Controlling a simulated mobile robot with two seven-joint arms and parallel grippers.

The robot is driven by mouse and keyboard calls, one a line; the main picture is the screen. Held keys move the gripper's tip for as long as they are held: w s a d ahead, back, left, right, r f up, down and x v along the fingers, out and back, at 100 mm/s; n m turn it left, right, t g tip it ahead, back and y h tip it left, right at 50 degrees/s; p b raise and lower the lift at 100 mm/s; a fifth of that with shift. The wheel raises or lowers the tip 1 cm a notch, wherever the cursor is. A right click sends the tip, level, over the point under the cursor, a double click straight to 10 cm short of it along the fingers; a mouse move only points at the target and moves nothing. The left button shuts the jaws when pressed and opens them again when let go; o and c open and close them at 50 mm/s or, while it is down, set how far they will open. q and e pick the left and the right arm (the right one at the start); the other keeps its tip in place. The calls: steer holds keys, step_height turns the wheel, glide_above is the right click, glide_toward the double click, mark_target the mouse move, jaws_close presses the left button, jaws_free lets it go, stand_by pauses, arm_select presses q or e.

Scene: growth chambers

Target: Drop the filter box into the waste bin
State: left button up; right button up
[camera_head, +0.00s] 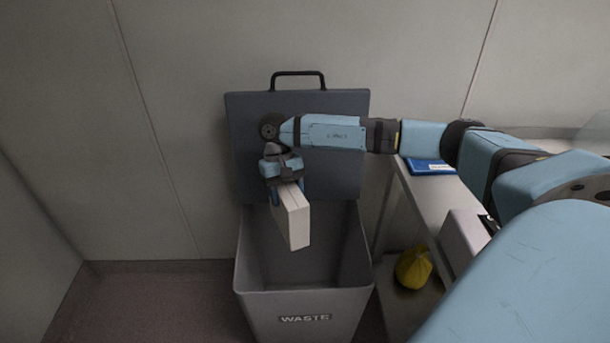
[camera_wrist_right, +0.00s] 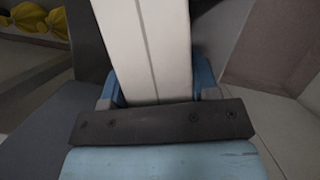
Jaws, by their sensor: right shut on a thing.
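The filter box (camera_head: 293,218) is a pale, flat carton with a seam along its narrow side. My right gripper (camera_head: 282,185) is shut on its upper end, and the box hangs tilted over the open mouth of the waste bin. In the right wrist view the box (camera_wrist_right: 145,50) sits between the blue fingers of my right gripper (camera_wrist_right: 155,85). The waste bin (camera_head: 305,305) is grey with a "WASTE" label on its front. Its dark lid (camera_head: 335,180) stands open against the wall behind. The visible part of the bin's inside looks empty. My left gripper is not in view.
A shelf unit (camera_head: 402,205) stands right of the bin. It bears a blue flat item (camera_head: 430,167), a pale box (camera_head: 463,238) and, lower down, a yellow bag (camera_head: 413,268). The wall is close behind the lid. Floor left of the bin is clear.

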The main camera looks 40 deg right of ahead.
arm_select(q)
steer(key=b, duration=0.1)
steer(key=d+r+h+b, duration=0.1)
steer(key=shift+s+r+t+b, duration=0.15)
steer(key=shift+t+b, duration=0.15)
arm_select(e)
steer(key=s+d+f+m, duration=0.1)
steer(key=s+d+f, duration=0.1)
steer(key=d+f, duration=0.3)
steer(key=shift+f, duration=0.85)
steer(key=shift+d, duration=0.1)
